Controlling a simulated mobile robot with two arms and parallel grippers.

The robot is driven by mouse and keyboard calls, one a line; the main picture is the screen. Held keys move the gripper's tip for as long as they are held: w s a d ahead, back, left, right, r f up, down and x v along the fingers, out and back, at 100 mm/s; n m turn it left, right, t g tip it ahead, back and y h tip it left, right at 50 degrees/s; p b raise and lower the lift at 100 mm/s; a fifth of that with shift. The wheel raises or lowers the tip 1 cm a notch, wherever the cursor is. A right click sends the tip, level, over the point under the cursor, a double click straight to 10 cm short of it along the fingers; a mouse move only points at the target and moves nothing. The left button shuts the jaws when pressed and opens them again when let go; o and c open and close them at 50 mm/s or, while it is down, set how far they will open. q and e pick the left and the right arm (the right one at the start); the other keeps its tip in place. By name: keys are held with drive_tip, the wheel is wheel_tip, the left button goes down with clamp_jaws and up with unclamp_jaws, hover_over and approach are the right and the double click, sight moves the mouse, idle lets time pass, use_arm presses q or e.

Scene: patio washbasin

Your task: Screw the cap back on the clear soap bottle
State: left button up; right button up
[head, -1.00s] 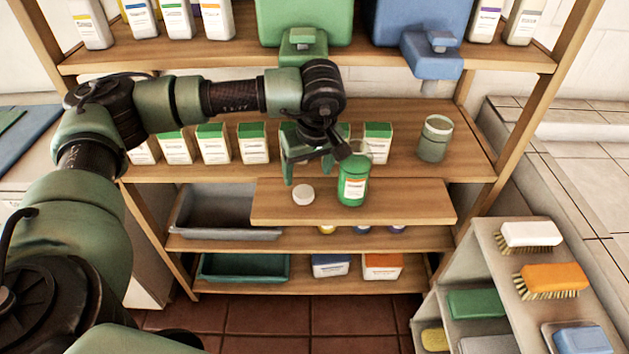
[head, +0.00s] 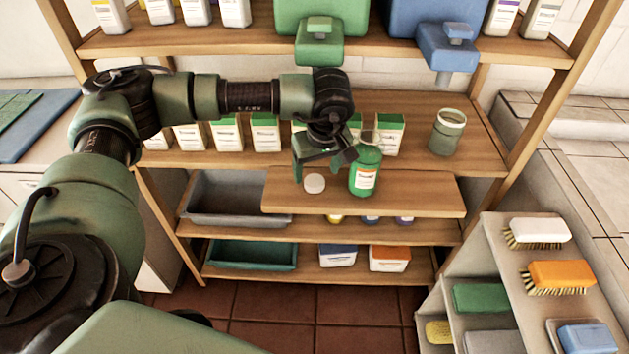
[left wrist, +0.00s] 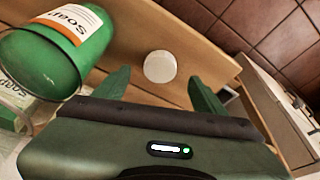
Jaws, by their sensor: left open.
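The clear soap bottle (head: 365,172), filled with green liquid and bearing a white and orange label, stands upright and uncapped on the pull-out wooden board (head: 420,196). It also shows in the left wrist view (left wrist: 48,62), at the upper left. The round white cap (head: 314,183) lies flat on the board, left of the bottle and apart from it. My left gripper (head: 323,167) is open and empty above the cap. In the left wrist view the cap (left wrist: 160,67) shows between and beyond the two green fingers (left wrist: 160,88). My right gripper is not in view.
Several white and green cartons (head: 264,132) stand on the shelf behind my gripper. A translucent cup (head: 447,132) stands at the right. Green (head: 319,48) and blue (head: 447,45) dispensers hang over the shelf. A brush rack (head: 490,260) is at the lower right. The board's right part is clear.

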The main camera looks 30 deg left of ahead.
sight(315, 180)
use_arm(q)
drive_tip(key=x, duration=0.4)
drive_tip(key=shift+f, duration=0.1)
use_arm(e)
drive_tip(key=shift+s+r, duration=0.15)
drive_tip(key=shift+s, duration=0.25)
use_arm(q)
drive_tip(key=c, duration=1.4)
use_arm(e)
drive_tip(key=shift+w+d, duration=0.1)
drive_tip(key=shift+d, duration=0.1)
